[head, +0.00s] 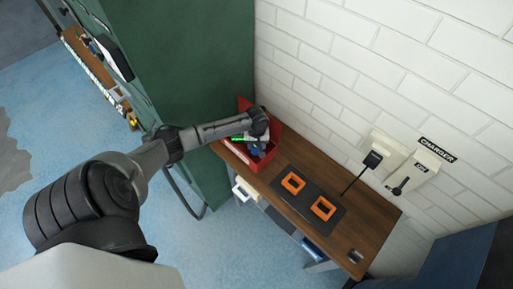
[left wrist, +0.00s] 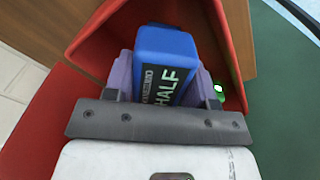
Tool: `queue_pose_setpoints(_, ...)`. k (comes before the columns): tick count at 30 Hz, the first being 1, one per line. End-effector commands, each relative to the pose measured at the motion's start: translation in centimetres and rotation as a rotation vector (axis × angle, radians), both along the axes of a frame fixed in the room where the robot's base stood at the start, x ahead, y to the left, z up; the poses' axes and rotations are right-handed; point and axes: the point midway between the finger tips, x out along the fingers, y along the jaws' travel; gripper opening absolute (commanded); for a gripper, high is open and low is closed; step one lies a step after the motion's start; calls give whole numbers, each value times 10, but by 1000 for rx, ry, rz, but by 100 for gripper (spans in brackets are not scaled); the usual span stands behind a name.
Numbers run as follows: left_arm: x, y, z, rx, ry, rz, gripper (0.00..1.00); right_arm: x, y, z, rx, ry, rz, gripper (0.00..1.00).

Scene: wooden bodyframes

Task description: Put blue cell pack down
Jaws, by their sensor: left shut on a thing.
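The blue cell pack (left wrist: 168,52), with a label reading "HALF", is between the fingers of my left gripper (left wrist: 160,85) in the left wrist view. The gripper is shut on it. In the head view, my left gripper (head: 256,140) is at the red bin (head: 263,164) on the wooden bench, with a bit of blue showing under it. In the left wrist view the bin's red walls (left wrist: 95,40) surround the pack. I cannot tell whether the pack touches the bin's floor. My right gripper is not in view.
The wooden bench (head: 375,223) has a dark mat with two orange square frames (head: 293,183) right of the bin. A wall charger (head: 405,165) with a black plug is behind. A tall green cabinet (head: 195,60) stands close on the left. A small green light (head: 238,138) glows at the bin.

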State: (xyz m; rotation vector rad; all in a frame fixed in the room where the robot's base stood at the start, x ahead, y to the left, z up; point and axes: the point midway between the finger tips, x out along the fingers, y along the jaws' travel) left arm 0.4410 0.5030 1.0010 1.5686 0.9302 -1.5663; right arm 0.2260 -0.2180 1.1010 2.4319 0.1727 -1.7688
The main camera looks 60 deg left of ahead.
Motion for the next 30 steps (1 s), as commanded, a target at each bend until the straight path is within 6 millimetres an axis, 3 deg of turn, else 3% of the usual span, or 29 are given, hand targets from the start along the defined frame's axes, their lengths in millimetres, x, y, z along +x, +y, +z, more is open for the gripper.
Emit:
queue_pose_setpoints(6, 0, 0, -27, -1, 0, 1, 22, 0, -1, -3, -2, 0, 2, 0)
queue_pose_setpoints(22, 0, 0, -35, -1, 0, 1, 22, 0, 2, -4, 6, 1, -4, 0)
queue_pose_setpoints(23, 0, 0, -35, -1, 0, 1, 53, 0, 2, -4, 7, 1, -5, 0)
queue_pose_setpoints(30, 0, 0, -35, -1, 0, 1, 76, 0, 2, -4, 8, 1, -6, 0)
